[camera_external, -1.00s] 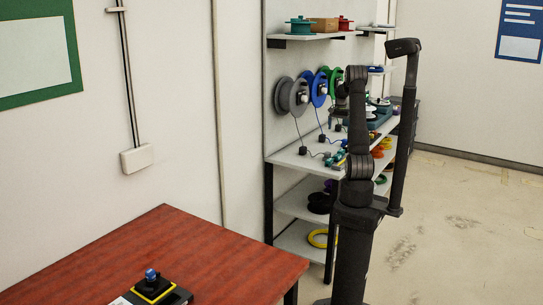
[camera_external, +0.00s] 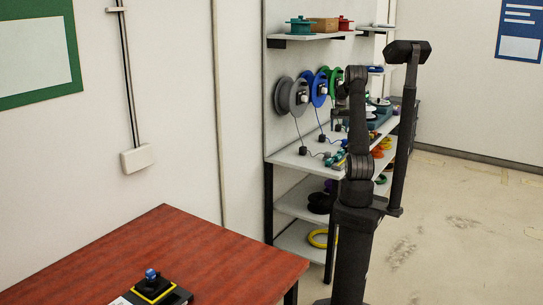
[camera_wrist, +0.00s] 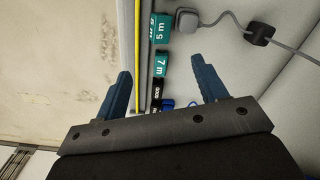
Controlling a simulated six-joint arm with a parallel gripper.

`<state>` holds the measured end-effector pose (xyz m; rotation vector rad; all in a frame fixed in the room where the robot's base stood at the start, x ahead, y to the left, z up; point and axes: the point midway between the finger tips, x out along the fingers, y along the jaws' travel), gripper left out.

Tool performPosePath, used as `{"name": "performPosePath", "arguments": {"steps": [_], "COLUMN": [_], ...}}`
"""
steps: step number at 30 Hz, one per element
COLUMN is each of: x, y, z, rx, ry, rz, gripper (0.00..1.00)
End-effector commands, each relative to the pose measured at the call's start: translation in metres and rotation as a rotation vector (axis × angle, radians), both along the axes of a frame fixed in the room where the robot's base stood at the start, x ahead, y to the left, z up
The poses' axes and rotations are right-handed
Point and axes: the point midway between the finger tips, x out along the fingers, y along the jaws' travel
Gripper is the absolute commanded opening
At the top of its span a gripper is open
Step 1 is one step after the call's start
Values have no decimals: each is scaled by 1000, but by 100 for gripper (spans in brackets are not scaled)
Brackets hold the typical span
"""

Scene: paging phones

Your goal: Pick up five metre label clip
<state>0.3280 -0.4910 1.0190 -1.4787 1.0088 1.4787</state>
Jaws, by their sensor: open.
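The five metre label clip (camera_wrist: 160,30) is teal with white "5 m" lettering, near the top of the wrist view. It is in a row along the shelf's edge, beside a yellow strip. My gripper (camera_wrist: 160,67) is open, its two blue fingers spread to the left and right of the row. The 5 m clip lies beyond the fingertips in the picture, and nothing is held. A teal "7 m" clip (camera_wrist: 160,63) is nearer, between the fingertips. In the external view the fingers cannot be made out clearly behind my arm.
A black clip (camera_wrist: 156,88) and a blue piece (camera_wrist: 167,104) follow in the row. A grey plug (camera_wrist: 187,20) with a cable and black block (camera_wrist: 260,34) lies close right of the 5 m clip. Cable reels (camera_external: 291,96) hang above the shelf (camera_external: 283,158). Floor lies left of the edge.

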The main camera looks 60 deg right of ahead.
Motion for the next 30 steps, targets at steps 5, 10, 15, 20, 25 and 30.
{"name": "performPosePath", "arguments": {"steps": [5, 10, 15, 20, 25, 30], "x": [1, 2, 2, 2, 2, 2], "y": [0, 0, 0, 0, 0, 0], "z": [-3, -6, -8, -9, -21, -56], "rx": [0, 0, -1, 0, 3, 5], "ry": [0, 0, 0, 0, 0, 0], "rz": [365, 717, 1004, 1152, 1190, 1189], "gripper": [65, 65, 65, 65, 65, 65]}}
